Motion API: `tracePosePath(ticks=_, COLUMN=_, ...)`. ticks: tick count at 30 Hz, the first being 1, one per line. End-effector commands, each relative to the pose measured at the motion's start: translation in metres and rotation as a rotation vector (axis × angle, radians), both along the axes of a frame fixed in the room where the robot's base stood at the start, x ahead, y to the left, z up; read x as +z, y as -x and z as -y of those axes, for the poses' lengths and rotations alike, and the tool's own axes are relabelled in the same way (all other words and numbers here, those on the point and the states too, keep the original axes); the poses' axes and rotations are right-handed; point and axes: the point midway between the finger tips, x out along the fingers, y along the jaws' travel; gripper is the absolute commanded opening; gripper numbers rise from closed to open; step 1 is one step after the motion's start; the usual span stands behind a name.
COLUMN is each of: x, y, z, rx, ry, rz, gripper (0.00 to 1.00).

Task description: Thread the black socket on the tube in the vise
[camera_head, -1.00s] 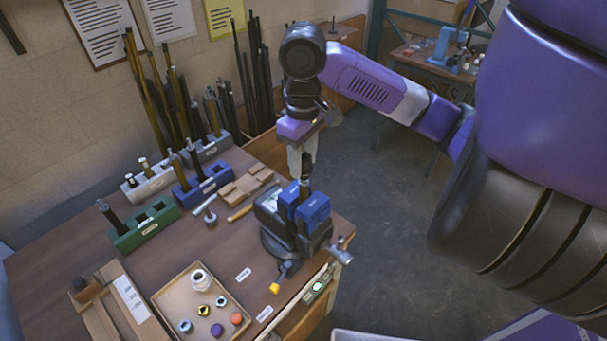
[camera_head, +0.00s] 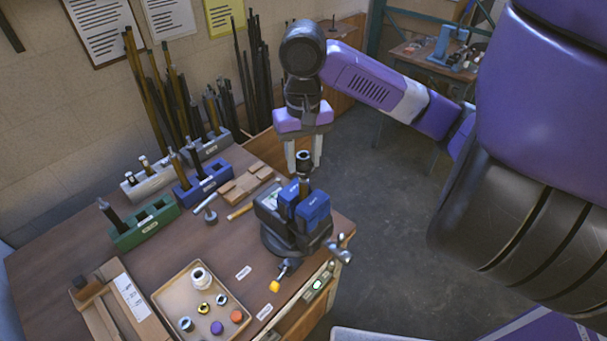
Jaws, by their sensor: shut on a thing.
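The black socket (camera_head: 304,158) is upright at the top of the dark tube (camera_head: 304,184), directly in line with it. How far it is threaded on cannot be told. The tube stands upright in the vise (camera_head: 283,240), between its blue jaw pads. My gripper (camera_head: 304,165) points down from above, with one pale finger on each side of the socket, shut on it. The contact between fingers and socket is too small to see clearly.
A tray (camera_head: 158,300) with a white part and several coloured caps is at the front. Green (camera_head: 145,225), blue (camera_head: 203,187) and grey holders with rods stand left of the vise. A wooden-handled tool (camera_head: 240,212) lies beside it. Rods lean at the wall.

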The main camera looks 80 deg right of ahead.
Motion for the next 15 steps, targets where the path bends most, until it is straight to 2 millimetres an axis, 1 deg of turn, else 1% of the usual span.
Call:
tracePosePath(ticks=8, x=-0.0010, y=0.0003, z=-0.0005, rx=-0.019, ry=-0.002, rz=-0.002, gripper=0.00)
tracePosePath(ticks=11, x=-0.0012, y=0.0004, z=-0.0006, rx=-0.108, ry=-0.002, rz=-0.002, gripper=0.00)
tracePosePath(ticks=15, x=-0.0015, y=0.0007, z=-0.0005, rx=-0.287, ry=-0.002, rz=-0.002, gripper=0.00)
